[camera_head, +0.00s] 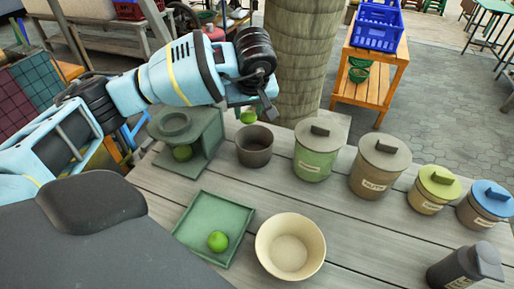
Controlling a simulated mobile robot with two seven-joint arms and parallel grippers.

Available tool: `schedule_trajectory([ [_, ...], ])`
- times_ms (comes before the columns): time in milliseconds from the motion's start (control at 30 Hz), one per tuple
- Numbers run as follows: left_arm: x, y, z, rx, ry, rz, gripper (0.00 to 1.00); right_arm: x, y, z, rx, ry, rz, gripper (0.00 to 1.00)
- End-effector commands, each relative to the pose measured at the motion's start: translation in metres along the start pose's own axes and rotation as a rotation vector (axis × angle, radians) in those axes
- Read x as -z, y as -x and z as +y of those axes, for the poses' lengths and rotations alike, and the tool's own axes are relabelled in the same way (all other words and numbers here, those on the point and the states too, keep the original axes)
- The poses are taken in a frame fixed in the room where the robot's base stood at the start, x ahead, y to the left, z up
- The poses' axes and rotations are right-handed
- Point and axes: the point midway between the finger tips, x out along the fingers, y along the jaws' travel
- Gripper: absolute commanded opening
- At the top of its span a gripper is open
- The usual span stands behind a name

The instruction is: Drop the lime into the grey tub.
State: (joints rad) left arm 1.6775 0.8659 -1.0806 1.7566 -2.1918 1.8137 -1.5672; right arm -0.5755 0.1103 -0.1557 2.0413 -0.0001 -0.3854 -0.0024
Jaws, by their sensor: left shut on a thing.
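My left gripper (258,108) is shut on a lime (249,117) and holds it just above and behind the rim of the grey tub (255,152), as seen in the head view. The lime is partly hidden by the gripper. The tub stands upright on the grey plank table, and I see nothing in the part of its inside that shows. Another lime (217,241) lies on the square green tray (189,242). A third lime (182,153) sits in the opening of the green box (210,136). My right gripper is not in view.
A cream bowl (290,246) stands at the front. Right of the tub are lidded canisters, green (318,155) and brown (378,166), then smaller yellow-lidded (432,190) and blue-lidded (485,206) ones. A dark canister (462,267) is at front right. A thick post (300,60) rises behind the table.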

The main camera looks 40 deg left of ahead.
Motion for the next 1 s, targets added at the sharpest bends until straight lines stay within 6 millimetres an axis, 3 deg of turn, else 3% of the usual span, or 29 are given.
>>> schedule_trajectory([
  [300,-0.011,-0.025,0.0,0.003,-0.001,-0.002,0.12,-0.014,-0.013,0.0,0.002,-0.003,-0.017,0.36],
  [600,-0.022,-0.052,-0.001,0.002,-0.001,-0.001,0.12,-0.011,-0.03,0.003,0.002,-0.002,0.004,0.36],
  [933,-0.022,-0.054,0.0,0.0,0.0,0.001,0.12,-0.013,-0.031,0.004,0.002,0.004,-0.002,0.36],
  [967,-0.022,-0.053,0.0,0.0,0.0,0.001,0.39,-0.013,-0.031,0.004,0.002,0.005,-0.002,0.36],
  [1000,-0.022,-0.053,0.0,0.0,0.0,0.001,0.45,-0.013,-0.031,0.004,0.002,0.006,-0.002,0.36],
])
